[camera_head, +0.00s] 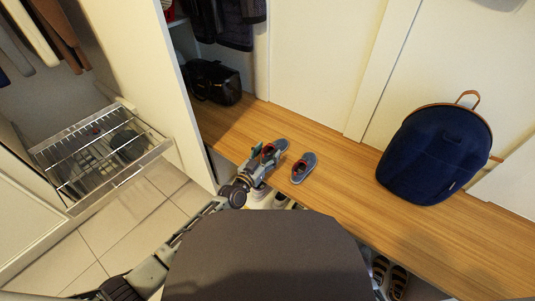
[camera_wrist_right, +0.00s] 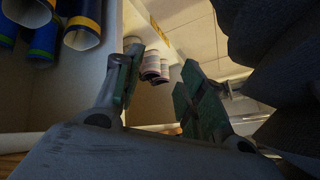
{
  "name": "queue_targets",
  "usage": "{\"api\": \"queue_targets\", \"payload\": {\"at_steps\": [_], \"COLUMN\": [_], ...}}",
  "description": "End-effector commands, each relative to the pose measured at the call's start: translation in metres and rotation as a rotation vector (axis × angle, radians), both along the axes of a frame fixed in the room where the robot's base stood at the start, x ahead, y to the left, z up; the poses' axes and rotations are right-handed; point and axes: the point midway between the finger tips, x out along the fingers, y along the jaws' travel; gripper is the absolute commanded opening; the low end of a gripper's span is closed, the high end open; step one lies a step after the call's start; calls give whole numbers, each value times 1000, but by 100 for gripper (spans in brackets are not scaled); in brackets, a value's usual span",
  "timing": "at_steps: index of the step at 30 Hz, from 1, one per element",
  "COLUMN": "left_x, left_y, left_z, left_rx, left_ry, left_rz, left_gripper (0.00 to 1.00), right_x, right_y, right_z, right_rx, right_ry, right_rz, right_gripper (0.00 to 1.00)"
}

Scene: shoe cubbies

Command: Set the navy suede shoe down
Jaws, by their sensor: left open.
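Two navy shoes with red inside sit on the wooden bench (camera_head: 330,187). The right one (camera_head: 303,168) stands clear of my gripper. The left one (camera_head: 279,146) is partly hidden behind my left gripper (camera_head: 264,158), which is open right at it. I cannot tell whether the fingers touch this shoe. My right gripper (camera_wrist_right: 158,100) shows only in the right wrist view. Its green-padded fingers are spread apart with nothing between them.
A dark blue backpack (camera_head: 437,154) stands on the bench at right. A black bag (camera_head: 213,82) lies at its far left end. More shoes (camera_head: 390,277) sit in cubbies below. A wire pull-out rack (camera_head: 98,152) is at left. The bench between shoes and backpack is clear.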

Motion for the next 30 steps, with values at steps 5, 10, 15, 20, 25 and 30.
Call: {"api": "queue_targets", "payload": {"at_steps": [5,10,15,20,25,30], "left_x": [-16,-29,-42,-57,-75,-93], "left_y": [10,16,22,31,41,52], "left_z": [1,3,3,2,2,2], "left_rx": [2,1,2,3,3,2], "left_ry": [2,2,2,3,3,3], "left_rz": [0,0,0,0,0,0], "left_gripper": [62,62,62,62,62,62], "right_x": [-2,-2,-3,-5,-7,-4], "right_y": [-3,-4,-6,-7,-8,-10], "right_z": [9,18,25,30,40,58], "right_rx": [-13,-24,-36,-44,-55,-80], "right_ry": [9,12,24,38,55,68], "right_rz": [-2,-4,-7,-11,-8,10], "right_gripper": [40,40,40,40,40,40]}}
